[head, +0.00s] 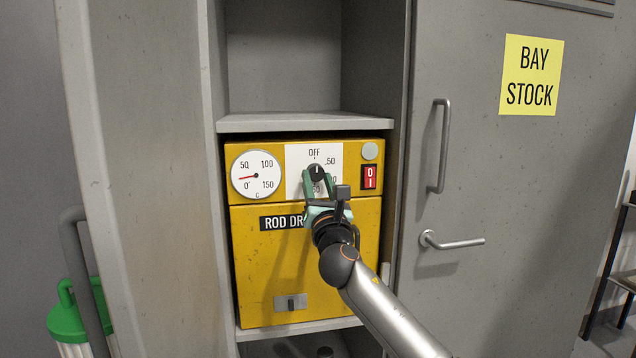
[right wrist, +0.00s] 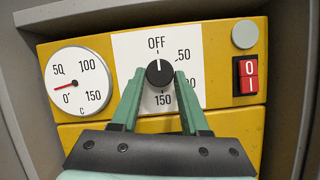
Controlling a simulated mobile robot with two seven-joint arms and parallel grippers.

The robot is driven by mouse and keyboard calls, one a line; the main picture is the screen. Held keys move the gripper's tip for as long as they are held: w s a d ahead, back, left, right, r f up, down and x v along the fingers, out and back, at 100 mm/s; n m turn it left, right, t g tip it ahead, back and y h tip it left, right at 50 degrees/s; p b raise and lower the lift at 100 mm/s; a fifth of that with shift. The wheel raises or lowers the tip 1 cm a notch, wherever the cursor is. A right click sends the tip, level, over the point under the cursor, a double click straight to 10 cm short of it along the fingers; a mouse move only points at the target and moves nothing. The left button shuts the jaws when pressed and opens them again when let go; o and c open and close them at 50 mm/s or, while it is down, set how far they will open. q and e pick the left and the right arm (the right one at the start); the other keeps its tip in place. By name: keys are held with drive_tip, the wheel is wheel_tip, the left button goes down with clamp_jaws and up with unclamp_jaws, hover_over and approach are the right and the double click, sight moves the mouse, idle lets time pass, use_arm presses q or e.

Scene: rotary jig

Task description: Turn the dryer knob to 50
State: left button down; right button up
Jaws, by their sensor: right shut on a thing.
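The yellow rod dryer (head: 350,229) stands in a grey cabinet bay. Its black knob (right wrist: 160,73) sits on a white dial plate (right wrist: 126,45) marked OFF at the top, 50 at upper right and 150 at the bottom. The knob's white pointer line points up at OFF. My right gripper (head: 317,178) is shut on the knob, with one green finger on each side; it also shows in the right wrist view (right wrist: 156,82). The fingers partly cover the mark at lower right. My left gripper is not in view.
A round gauge (right wrist: 79,84) left of the knob has its red needle near 0. A red rocker switch (right wrist: 249,75) and a grey round button (right wrist: 245,35) are at the right. Cabinet walls flank the dryer; a shelf (head: 300,122) lies above it.

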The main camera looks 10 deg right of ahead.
clamp_jaws()
